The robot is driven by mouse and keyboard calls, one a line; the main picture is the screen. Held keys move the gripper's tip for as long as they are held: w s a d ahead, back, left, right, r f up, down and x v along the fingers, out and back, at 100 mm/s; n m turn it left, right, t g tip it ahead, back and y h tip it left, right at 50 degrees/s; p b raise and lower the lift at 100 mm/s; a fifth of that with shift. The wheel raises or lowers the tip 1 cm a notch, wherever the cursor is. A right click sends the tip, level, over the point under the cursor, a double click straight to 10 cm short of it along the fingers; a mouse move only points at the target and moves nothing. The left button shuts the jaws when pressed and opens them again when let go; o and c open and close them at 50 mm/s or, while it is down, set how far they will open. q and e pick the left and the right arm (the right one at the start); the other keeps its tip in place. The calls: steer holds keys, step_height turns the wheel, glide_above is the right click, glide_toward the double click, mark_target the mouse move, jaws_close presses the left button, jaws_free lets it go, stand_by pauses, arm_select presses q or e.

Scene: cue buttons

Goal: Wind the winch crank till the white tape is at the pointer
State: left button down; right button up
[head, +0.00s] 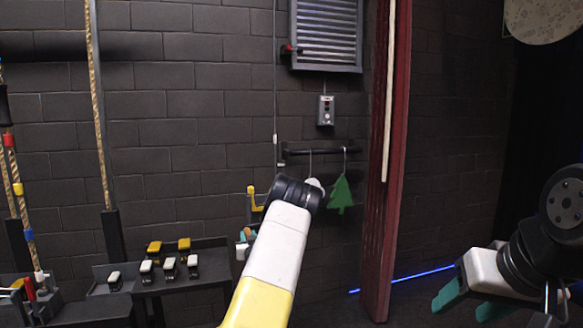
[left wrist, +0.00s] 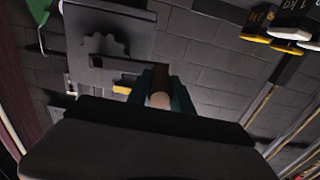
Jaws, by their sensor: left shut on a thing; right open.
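My left gripper (left wrist: 163,92) is shut on a tan round crank handle (left wrist: 160,99), seen end-on between its teal fingers in the left wrist view. In the head view my white and yellow forearm hides most of that gripper and the winch. A dark plate with a toothed wheel shape (left wrist: 108,48), likely part of the winch, lies beyond the fingers. A thin cable (head: 275,80) runs down the wall, with a small whitish mark (head: 275,139) low on it, possibly the tape. A red-tipped bracket (head: 288,48), possibly the pointer, sits beside the cable higher up. My right gripper (head: 468,302) is open and empty.
A dark console (head: 200,247) with several white and yellow switches stands at left, near ropes (head: 98,110). A green tree cutout (head: 341,194) hangs from a wall rail. A dark red upright (head: 387,200) stands right of it. Floor between it and my right gripper looks clear.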

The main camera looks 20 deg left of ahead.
arm_select(q)
steer(key=shift+r, duration=0.45)
steer(key=shift+w+d+r, duration=0.15)
steer(key=shift+d+r, duration=0.05)
steer(key=shift+r, duration=0.7)
steer(key=shift+w+d+r, duration=0.1)
steer(key=shift+d+r, duration=0.05)
steer(key=shift+r, duration=0.75)
steer(key=shift+w+d+r, duration=0.15)
steer(key=shift+d+r, duration=0.05)
steer(key=shift+r, duration=0.7)
steer(key=d+r, duration=0.1)
steer(key=w+d+r, duration=0.2)
steer(key=shift+d+r, duration=0.15)
steer(key=shift+r, duration=0.25)
